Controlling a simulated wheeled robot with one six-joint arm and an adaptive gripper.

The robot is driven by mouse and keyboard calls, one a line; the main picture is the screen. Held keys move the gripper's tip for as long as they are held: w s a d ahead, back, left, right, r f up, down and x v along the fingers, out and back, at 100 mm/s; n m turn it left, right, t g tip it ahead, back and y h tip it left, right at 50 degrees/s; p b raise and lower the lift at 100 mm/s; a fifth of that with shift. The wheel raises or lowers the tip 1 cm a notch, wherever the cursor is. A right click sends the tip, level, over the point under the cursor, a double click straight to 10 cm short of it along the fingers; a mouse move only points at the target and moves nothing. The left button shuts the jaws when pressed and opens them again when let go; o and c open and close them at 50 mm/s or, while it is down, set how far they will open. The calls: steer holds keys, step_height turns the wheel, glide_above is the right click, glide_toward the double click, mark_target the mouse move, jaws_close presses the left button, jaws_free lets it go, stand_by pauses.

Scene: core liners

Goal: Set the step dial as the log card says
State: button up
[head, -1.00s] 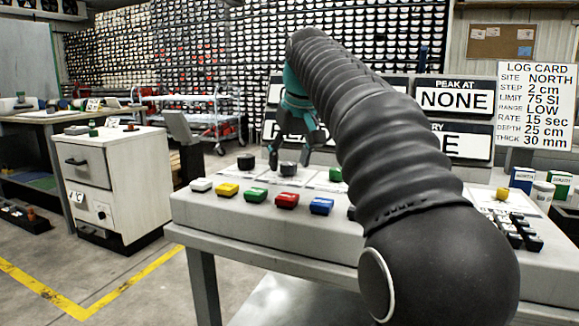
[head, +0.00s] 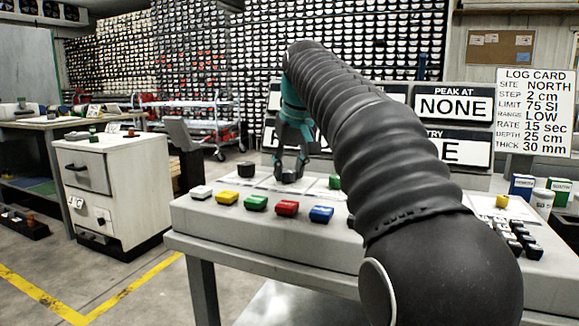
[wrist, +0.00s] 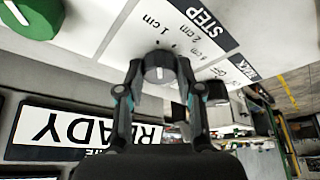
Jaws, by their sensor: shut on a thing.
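The log card (head: 535,112) at the right in the head view reads STEP 2 cm. My gripper (head: 289,172) is down at the console, shut on the step dial (head: 288,177), a small dark round knob. In the wrist view the dial (wrist: 159,70) sits between the two fingertips of my gripper (wrist: 155,76). A short white mark shows on its face. The STEP label (wrist: 203,20) and printed marks including 1 cm and 2 cm lie beside it, seen upside down. I cannot tell exactly which mark the white line points at.
Another dark knob (head: 246,169) stands left of the step dial, and a green knob (head: 335,182) right of it. White, yellow, green, red and blue buttons (head: 287,208) line the console's front. Display boards (head: 453,103) stand behind. A white cabinet (head: 115,185) is at the left.

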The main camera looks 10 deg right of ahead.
steer(key=m+p, duration=0.2)
steer(key=m+h+p, duration=0.1)
steer(key=m, duration=0.1)
steer(key=shift+a+r+h+p, duration=0.1)
steer(key=shift+r+h+p, duration=0.1)
steer(key=shift+h+p, duration=0.15)
steer(key=shift+f+m+g+h+p, duration=0.15)
steer(key=shift+m+h+p, duration=0.2)
steer(key=shift+m+p, duration=0.5)
steer(key=shift+m+g+h+p, duration=0.15)
steer(key=shift+m+h+p, duration=0.3)
steer(key=shift+m, duration=0.7)
steer(key=o, duration=1.2)
steer(key=shift+c, duration=0.2)
steer(key=v, duration=1.1)
steer(key=shift+r, duration=0.4)
